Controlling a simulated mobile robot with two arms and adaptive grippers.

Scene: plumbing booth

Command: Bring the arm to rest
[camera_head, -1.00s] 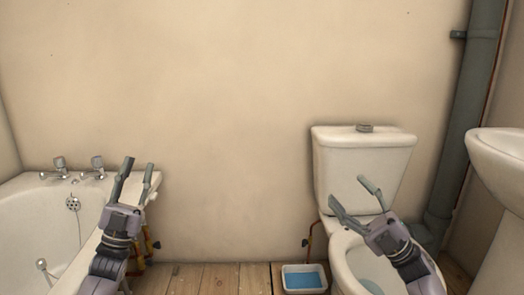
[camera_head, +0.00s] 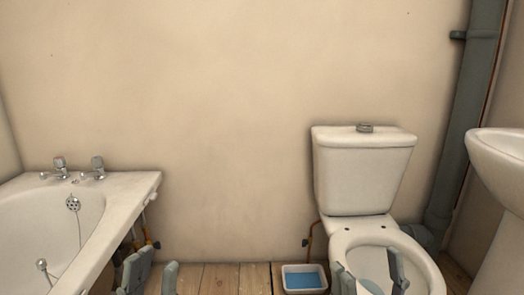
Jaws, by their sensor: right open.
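My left gripper (camera_head: 153,272) is at the bottom edge of the head view, to the right of the bathtub. Only its grey fingers show; they stand apart with nothing seen between them. My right gripper (camera_head: 371,273) is also at the bottom edge, in front of the toilet bowl in the picture. Its two fingers are wide apart and empty. The rest of both arms is out of view below.
A white bathtub (camera_head: 128,196) with two taps stands at the left. A toilet (camera_head: 362,170) stands right of centre, beside a tray (camera_head: 304,268) of blue liquid on the wooden floor (camera_head: 222,279). A basin (camera_head: 497,155) and a grey pipe (camera_head: 468,105) are at the right.

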